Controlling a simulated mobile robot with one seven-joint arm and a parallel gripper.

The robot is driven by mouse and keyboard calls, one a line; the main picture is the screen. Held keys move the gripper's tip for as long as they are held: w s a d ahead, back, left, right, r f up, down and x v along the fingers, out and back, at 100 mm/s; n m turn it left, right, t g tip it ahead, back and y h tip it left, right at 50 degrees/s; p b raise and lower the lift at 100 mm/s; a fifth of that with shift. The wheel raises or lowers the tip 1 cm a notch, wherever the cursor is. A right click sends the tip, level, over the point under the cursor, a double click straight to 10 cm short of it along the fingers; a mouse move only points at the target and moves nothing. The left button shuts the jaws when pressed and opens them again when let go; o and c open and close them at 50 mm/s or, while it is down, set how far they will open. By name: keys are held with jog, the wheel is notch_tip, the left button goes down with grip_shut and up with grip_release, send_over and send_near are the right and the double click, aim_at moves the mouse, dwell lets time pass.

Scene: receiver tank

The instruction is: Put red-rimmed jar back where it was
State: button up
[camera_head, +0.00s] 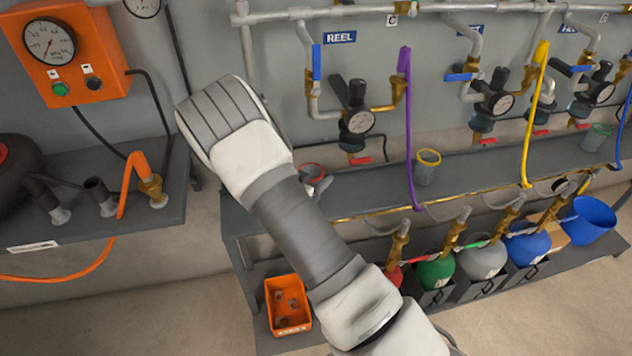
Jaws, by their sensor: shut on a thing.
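The red-rimmed jar (312,170) shows just right of my forearm, at the left part of the grey shelf (460,170), below the first regulator. My arm hides part of it. A small grey part of my gripper (321,187) shows at the jar, and the gripper is shut on it. Most of the gripper is hidden behind my arm. I cannot tell whether the jar's base touches the shelf.
A yellow-rimmed jar (427,167) and a green-rimmed jar (597,137) stand farther right on the shelf. Purple (411,130) and yellow (533,120) hoses hang in front. Wall regulators hang above.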

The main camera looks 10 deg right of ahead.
jog(key=shift+w+d+f, duration=0.1)
jog(key=shift+w+f, duration=0.05)
jog(key=shift+f, duration=0.6)
jog(key=shift+f+b, duration=0.1)
jog(key=shift+b, duration=0.25)
jog(key=shift+f, duration=0.15)
jog(key=o, duration=1.5)
jog(key=shift+c, duration=0.2)
jog(key=shift+r, duration=0.2)
